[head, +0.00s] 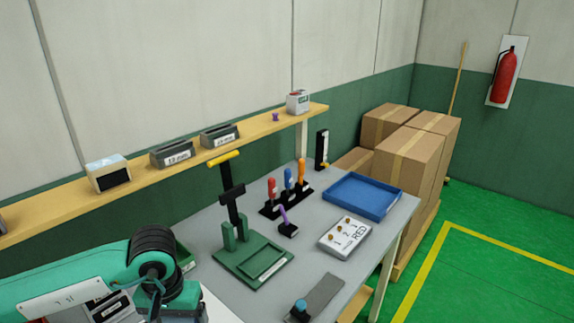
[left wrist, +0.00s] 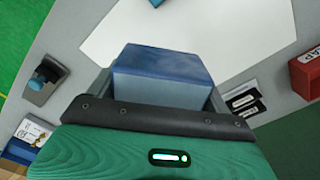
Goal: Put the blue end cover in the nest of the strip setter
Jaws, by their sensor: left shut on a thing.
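The blue end cover (left wrist: 165,65) is a blue block in the left wrist view, held above a white surface. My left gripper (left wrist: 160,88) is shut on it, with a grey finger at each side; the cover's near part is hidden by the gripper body. In the head view my left arm is at the lower left, and its fingers and the cover are not visible. The strip setter (head: 232,195) stands on the bench with a green base, black column and yellow handle. Its nest (head: 255,262) looks like a shallow recess in the base and appears empty. My right gripper is not in view.
A grey plate with a blue knob (head: 300,308) lies at the bench front. A blue tray (head: 362,213), a rack of coloured-handled tools (head: 270,210) and a box marked RED (head: 338,248) stand to the right. In the left wrist view, a red box (left wrist: 305,75) is at right.

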